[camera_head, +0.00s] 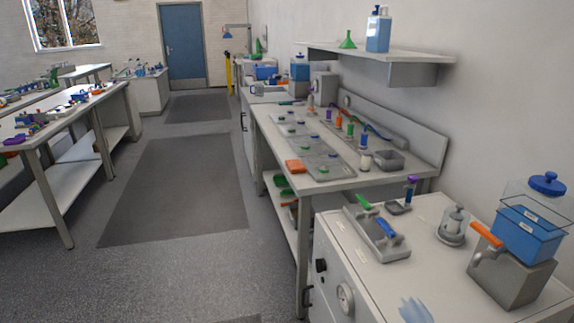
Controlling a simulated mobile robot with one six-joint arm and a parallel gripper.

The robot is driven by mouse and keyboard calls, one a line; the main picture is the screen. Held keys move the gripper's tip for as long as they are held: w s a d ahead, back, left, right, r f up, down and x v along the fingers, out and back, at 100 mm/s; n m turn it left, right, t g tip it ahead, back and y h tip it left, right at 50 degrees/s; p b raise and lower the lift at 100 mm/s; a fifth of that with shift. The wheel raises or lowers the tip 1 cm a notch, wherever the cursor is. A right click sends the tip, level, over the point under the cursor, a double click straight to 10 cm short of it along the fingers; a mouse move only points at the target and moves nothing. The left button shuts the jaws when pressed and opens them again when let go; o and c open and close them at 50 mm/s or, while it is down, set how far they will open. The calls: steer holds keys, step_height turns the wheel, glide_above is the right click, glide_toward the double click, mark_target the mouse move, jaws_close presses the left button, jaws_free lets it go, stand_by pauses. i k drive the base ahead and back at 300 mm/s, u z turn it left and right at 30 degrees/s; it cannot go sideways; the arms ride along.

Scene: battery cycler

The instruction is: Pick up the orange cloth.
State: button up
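A small flat orange piece (296,166), which looks like the folded orange cloth, lies on the worktop of the right-hand bench (345,178), close to its front left edge. It sits beside a grey tray (322,165) with green-topped items in it. It is small in this view, so I cannot make out its fabric. My gripper is not in view.
A nearer cabinet (330,235) carries a grey tray with green and blue handles (376,235) and a blue tank with an orange tap (525,235). A wall shelf (375,52) overhangs the bench. Open floor with dark mats (180,190) lies left.

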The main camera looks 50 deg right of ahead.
mark_target(295, 166)
steer(key=i, duration=1.55)
steer(key=z, duration=0.05)
